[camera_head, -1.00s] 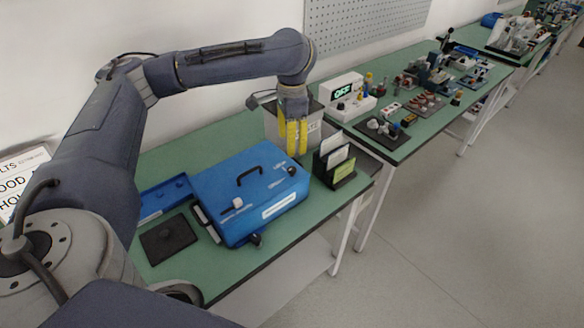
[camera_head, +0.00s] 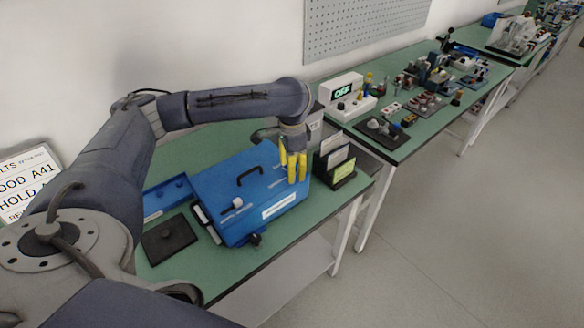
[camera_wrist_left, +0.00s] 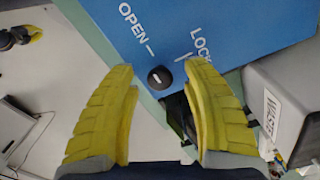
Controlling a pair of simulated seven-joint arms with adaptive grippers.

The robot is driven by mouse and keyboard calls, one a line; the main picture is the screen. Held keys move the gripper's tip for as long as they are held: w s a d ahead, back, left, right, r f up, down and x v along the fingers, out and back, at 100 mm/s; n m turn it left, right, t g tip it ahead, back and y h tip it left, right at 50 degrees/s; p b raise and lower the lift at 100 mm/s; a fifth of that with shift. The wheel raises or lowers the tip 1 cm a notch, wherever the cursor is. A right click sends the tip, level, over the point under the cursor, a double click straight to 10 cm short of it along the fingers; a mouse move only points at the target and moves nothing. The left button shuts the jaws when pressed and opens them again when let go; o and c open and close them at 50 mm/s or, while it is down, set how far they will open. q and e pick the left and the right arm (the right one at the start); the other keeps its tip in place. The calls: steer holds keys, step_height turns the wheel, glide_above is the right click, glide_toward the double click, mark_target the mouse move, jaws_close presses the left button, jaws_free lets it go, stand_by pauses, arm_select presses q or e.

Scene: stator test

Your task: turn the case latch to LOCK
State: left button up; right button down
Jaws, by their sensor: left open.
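The blue case (camera_head: 225,187) lies shut on the green bench, with a black handle on its lid. In the left wrist view, a black round latch (camera_wrist_left: 160,78) sits at the edge of the blue lid (camera_wrist_left: 215,30), beside white OPEN and LOCK labels with tick marks. Its short white line appears to lean toward the OPEN tick. My left gripper (camera_head: 293,178) is over the right end of the case, its yellow fingers pointing down. The fingers (camera_wrist_left: 168,82) are apart and empty, one on each side of the latch in the wrist picture. In the head view the fingers cover the latch.
A card holder (camera_head: 336,165) stands just right of the case. A grey bin marked WASTE (camera_wrist_left: 285,100) is close to the fingers. A black plate (camera_head: 169,240) and blue tray (camera_head: 166,197) lie left of the case. A device with a green display (camera_head: 343,92) is behind.

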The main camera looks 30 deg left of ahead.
arm_select(q)
steer(key=shift+c, duration=0.3)
jaws_close()
stand_by(0.5)
steer(key=m, duration=0.8)
steer(key=shift+m, duration=0.4)
steer(key=m, duration=0.4)
steer(key=shift+m, duration=2.5)
